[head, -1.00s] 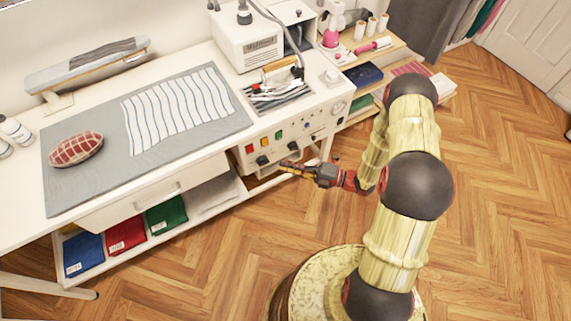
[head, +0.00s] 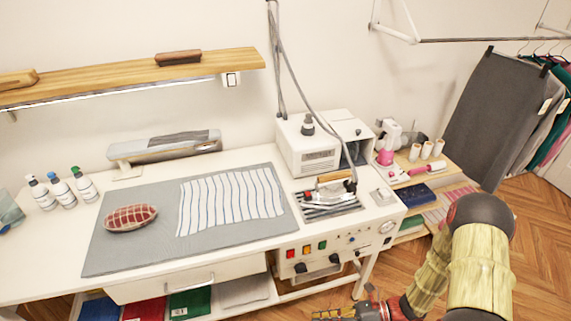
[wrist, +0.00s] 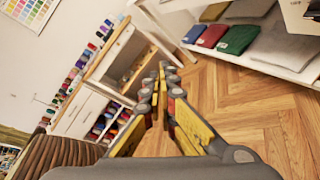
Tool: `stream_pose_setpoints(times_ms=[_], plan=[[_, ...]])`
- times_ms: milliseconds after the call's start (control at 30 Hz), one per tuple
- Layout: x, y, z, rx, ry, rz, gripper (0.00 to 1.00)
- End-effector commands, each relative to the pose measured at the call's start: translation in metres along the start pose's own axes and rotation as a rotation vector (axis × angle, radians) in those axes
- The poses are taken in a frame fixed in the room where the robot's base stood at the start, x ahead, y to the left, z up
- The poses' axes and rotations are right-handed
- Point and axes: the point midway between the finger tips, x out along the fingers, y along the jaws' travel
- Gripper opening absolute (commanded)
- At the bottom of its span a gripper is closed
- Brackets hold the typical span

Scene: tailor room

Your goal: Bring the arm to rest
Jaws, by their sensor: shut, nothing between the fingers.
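My gripper (head: 335,314) shows at the bottom edge of the head view, low in front of the ironing table and partly cut off by the frame. In the wrist view its yellow-padded fingers (wrist: 158,78) meet at the tips, with nothing between them. It is in free air above the wooden floor, apart from the table. My arm comes in from the lower right of the head view, bent at a dark round joint.
The white table (head: 240,265) holds a grey mat (head: 120,255), striped cloth (head: 232,202), red checked cushion (head: 130,218) and iron (head: 335,190). Folded cloths lie on its lower shelf (wrist: 268,68). Drawers and thread racks (wrist: 90,105) stand left in the wrist view. The floor (wrist: 225,95) is open.

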Motion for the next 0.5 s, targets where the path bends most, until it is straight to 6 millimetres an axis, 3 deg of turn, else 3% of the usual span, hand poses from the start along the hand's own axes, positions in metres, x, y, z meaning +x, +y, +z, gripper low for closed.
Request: stream_pose_setpoints(times_ms=[167, 500], plan=[[-0.019, 0.039, 0.0, -0.348, 0.237, 0.058, 0.0], [-0.084, 0.102, 0.017, -1.064, 0.751, 0.232, 0.0]])
